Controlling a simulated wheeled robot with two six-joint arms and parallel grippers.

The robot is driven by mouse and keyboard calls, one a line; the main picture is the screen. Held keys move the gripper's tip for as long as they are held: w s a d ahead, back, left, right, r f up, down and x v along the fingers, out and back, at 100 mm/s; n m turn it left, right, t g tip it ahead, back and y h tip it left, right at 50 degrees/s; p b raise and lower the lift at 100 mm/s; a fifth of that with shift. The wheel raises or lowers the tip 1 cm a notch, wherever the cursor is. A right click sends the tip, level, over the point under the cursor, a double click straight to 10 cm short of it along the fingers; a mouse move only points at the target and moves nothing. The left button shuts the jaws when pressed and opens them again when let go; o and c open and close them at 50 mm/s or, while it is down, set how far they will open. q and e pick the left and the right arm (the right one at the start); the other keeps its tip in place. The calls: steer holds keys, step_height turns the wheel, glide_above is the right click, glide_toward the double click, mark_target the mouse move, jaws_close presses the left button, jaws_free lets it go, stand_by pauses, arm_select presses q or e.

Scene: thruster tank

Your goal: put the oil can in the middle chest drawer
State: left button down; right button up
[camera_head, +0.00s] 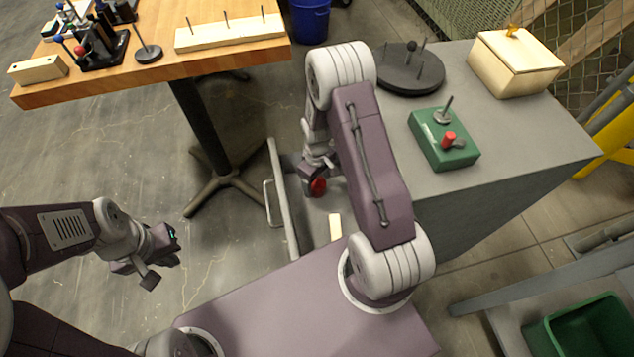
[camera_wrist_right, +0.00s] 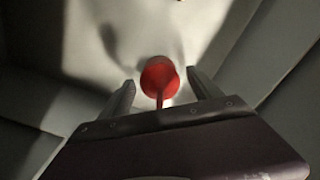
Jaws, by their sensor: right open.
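The red oil can (camera_head: 318,187) is low inside an open drawer of the grey chest, partly hidden by my right gripper (camera_head: 311,184). In the right wrist view the oil can (camera_wrist_right: 159,78) shows as a round red body with a thin red spout pointing toward the gripper. The right gripper (camera_wrist_right: 162,92) is open, with one finger on each side of the can and a gap to each. The drawer (camera_head: 282,205) is pulled out to the left; I cannot tell which level it is. My left gripper (camera_head: 163,262) is open and empty over the floor.
On the chest top (camera_head: 510,135) are a green control box (camera_head: 443,145), a dark round pegged base (camera_head: 405,70) and a wooden box (camera_head: 513,65). A wooden table (camera_head: 160,45) stands behind at left.

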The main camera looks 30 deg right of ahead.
step_height(320, 180, up, 11)
steer(key=p, duration=0.4)
steer(key=shift+f+p, duration=0.2)
steer(key=shift+p, duration=0.2)
steer(key=s+a+r+m+t, duration=0.1)
steer(key=s+a+r+m, duration=0.4)
steer(key=s+r, duration=0.6)
steer(key=shift+s+a+r, duration=0.3)
steer(key=shift+s+a, duration=0.1)
steer(key=shift+a, duration=0.05)
